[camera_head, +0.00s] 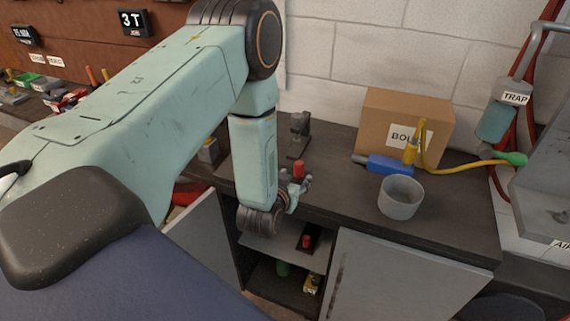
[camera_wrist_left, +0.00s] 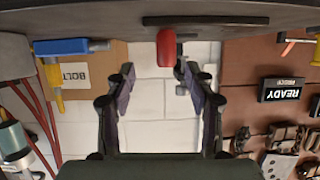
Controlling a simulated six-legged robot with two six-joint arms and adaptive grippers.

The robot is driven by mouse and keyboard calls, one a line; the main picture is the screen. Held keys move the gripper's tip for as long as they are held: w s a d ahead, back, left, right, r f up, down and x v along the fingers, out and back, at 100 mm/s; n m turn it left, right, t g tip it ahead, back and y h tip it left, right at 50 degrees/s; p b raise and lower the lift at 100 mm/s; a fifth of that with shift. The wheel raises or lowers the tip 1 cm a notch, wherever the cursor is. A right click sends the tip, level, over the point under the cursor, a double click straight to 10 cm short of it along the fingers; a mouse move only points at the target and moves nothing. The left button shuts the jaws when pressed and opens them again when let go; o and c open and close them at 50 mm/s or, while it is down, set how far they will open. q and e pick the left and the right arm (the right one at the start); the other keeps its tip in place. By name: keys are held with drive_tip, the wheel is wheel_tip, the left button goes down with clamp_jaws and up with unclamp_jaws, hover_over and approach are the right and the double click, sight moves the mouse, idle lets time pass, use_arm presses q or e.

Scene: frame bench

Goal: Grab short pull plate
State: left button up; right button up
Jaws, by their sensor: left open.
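A red upright grip (camera_head: 299,168) stands on the bench just beyond my left gripper (camera_head: 298,186); its base is hidden by the gripper in the head view. In the wrist view, which is upside down, the red grip (camera_wrist_left: 166,48) rises from a flat dark plate (camera_wrist_left: 205,20), which appears to be a pull plate. It lies ahead of the fingers, apart from them. My left gripper is open and empty in the wrist view (camera_wrist_left: 154,72). A second red grip (camera_head: 307,241) on a dark base lies lower, on the open shelf. My right gripper is not in view.
On the bench are a grey cup (camera_head: 400,197), a blue-and-yellow tool (camera_head: 388,163), a cardboard box (camera_head: 378,110) and a dark stand (camera_head: 299,132). Cabinet doors (camera_head: 398,275) stand below the bench edge. A brick wall (camera_head: 330,55) is behind.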

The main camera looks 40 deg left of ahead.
sight(298, 168)
use_arm(q)
drive_tip(key=shift+w+a+f, duration=0.2)
drive_tip(key=shift+w+a, duration=0.15)
drive_tip(key=shift+w, duration=0.2)
drive_tip(key=shift+w+a+f, duration=0.2)
drive_tip(key=shift+w+a, duration=0.1)
drive_tip(key=shift+w, duration=0.25)
drive_tip(key=shift+w+a+f, duration=0.15)
drive_tip(key=shift+w, duration=0.5)
drive_tip(key=x, duration=0.3)
drive_tip(key=shift+w+a, duration=0.1)
drive_tip(key=shift+a, duration=0.1)
drive_tip(key=shift+w+a+f, duration=0.15)
drive_tip(key=shift+w+a, duration=0.15)
drive_tip(key=shift+w, duration=0.05)
drive_tip(key=shift+d, duration=0.15)
drive_tip(key=shift+d, duration=0.1)
drive_tip(key=shift+c, duration=0.3)
